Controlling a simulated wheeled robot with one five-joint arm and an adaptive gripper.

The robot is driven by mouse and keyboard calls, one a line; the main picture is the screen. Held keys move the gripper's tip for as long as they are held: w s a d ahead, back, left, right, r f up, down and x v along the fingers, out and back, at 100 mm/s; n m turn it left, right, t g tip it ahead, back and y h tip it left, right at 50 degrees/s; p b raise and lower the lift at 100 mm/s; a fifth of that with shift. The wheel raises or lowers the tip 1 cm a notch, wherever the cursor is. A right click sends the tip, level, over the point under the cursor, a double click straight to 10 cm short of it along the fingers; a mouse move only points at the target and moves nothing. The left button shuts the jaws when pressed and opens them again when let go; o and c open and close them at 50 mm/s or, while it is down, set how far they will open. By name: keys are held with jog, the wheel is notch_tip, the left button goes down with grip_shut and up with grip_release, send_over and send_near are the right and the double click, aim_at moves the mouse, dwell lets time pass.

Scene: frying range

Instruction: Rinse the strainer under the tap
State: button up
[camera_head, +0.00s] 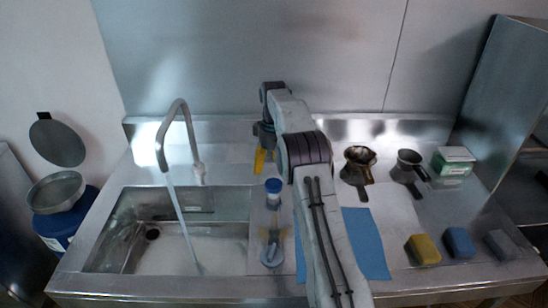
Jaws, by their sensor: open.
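The tap (181,120) arches over the left part of the sink (225,225), and a thin stream of water runs from it into the basin. Two small dark metal vessels with handles stand on the counter right of my arm. The left one (360,158) is browned and dirty; the right one (408,160) looks cleaner. I cannot tell for sure which is the strainer. My gripper (263,146) is open at the back of the counter, right of the tap and apart from both vessels. A yellow item shows just below it. My arm hides part of the counter.
A blue-capped container (273,187) and a round blue-grey item (272,256) stand right of the sink. A blue cloth (367,243), yellow sponge (423,249), blue sponge (459,241) and grey block (501,243) lie in front. A green-white box (453,160) stands back right.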

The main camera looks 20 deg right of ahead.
jog(key=shift+r, duration=1.75)
jog(key=shift+r, duration=0.1)
